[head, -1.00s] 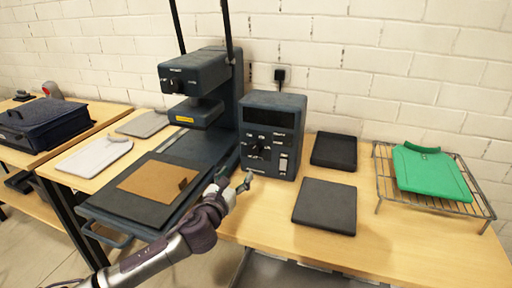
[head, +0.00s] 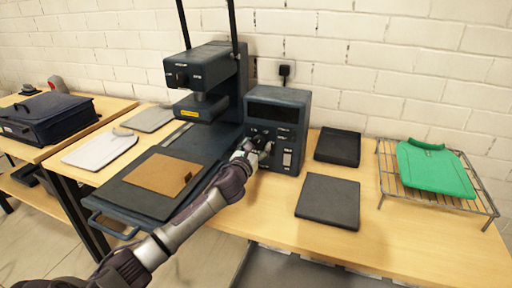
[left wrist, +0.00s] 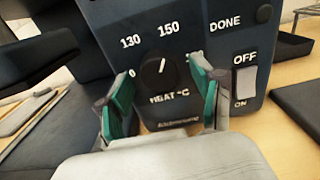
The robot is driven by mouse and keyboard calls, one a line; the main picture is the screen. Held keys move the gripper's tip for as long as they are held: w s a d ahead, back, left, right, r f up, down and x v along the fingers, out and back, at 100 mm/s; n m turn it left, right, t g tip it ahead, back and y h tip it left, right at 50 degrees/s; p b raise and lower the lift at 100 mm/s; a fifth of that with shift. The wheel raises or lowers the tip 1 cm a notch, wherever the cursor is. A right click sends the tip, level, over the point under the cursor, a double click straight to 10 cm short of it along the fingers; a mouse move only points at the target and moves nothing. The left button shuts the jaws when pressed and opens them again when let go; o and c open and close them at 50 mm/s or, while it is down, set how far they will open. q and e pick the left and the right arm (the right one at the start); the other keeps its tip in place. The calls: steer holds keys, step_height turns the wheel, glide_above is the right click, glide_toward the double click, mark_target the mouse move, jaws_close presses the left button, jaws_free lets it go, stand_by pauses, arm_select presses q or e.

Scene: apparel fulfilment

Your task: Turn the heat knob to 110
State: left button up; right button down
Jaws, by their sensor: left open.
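The heat knob (left wrist: 158,76) is a round black dial on the front of the dark blue control box (head: 277,97). In the left wrist view its white pointer line points up, toward the printed 150. The 130 mark is to its upper left; a label further left is mostly hidden by a finger, with only a 0 showing. My left gripper (left wrist: 163,98) is open, its green-padded fingers on either side of the knob with gaps to it. In the head view the left gripper (head: 254,152) is at the box's front and partly hides the controls.
An OFF/ON switch (left wrist: 245,81) and a DONE lamp (left wrist: 263,13) are right of the knob. The heat press (head: 206,75) stands left of the box. Dark pads (head: 328,202) and a wire rack (head: 440,199) with a green garment (head: 434,170) are to the right.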

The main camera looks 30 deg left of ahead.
arm_select(q)
steer(key=shift+c, duration=0.9)
steer(key=c, duration=1)
steer(key=shift+o, duration=0.2)
